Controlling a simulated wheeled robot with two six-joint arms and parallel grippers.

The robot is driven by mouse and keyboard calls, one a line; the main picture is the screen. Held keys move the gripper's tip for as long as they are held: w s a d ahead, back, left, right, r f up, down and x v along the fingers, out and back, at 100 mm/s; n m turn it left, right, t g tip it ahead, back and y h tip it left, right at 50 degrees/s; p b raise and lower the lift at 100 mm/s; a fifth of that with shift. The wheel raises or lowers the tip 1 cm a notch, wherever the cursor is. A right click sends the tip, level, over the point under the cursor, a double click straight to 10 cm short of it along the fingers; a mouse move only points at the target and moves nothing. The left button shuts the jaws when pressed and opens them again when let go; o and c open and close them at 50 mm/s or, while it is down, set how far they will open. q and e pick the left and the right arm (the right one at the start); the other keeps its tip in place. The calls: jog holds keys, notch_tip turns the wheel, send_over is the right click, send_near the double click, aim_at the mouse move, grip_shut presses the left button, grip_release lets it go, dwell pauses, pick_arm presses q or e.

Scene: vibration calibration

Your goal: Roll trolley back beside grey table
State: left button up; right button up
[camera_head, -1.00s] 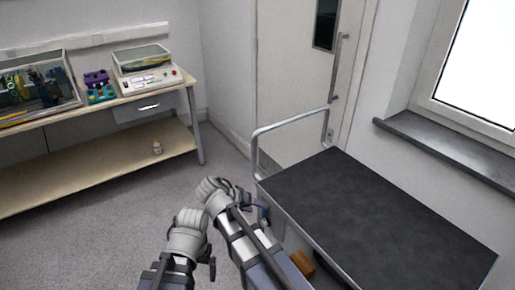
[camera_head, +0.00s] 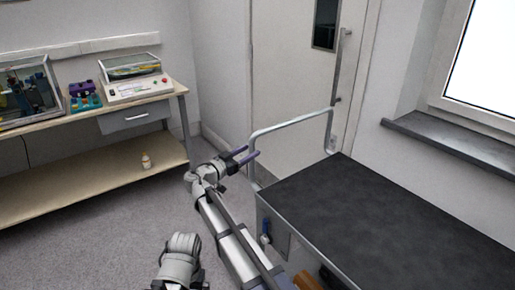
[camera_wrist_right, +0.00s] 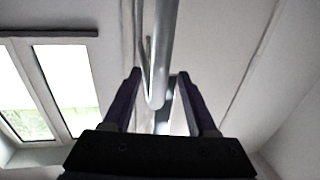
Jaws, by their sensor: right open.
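The trolley has a dark flat top (camera_head: 370,225) and a silver tube handle (camera_head: 290,123) at its far left end. My right gripper (camera_head: 248,154) is open at the left, lower part of this handle. In the right wrist view the handle tube (camera_wrist_right: 161,60) runs down between the two open fingers (camera_wrist_right: 159,78), with gaps at its sides; firm contact does not show. Part of my left arm shows at the bottom of the head view, but its gripper is not visible. No table that is clearly the grey one shows.
A bench with a pale wooden top (camera_head: 88,108), grey drawer and lower shelf stands at the left, bearing instruments. A door (camera_head: 290,70) and a window sill (camera_head: 450,139) lie beyond the trolley. Grey floor (camera_head: 90,240) is clear at left.

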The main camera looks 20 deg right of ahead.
jog(key=shift+x, duration=2.6)
grip_shut()
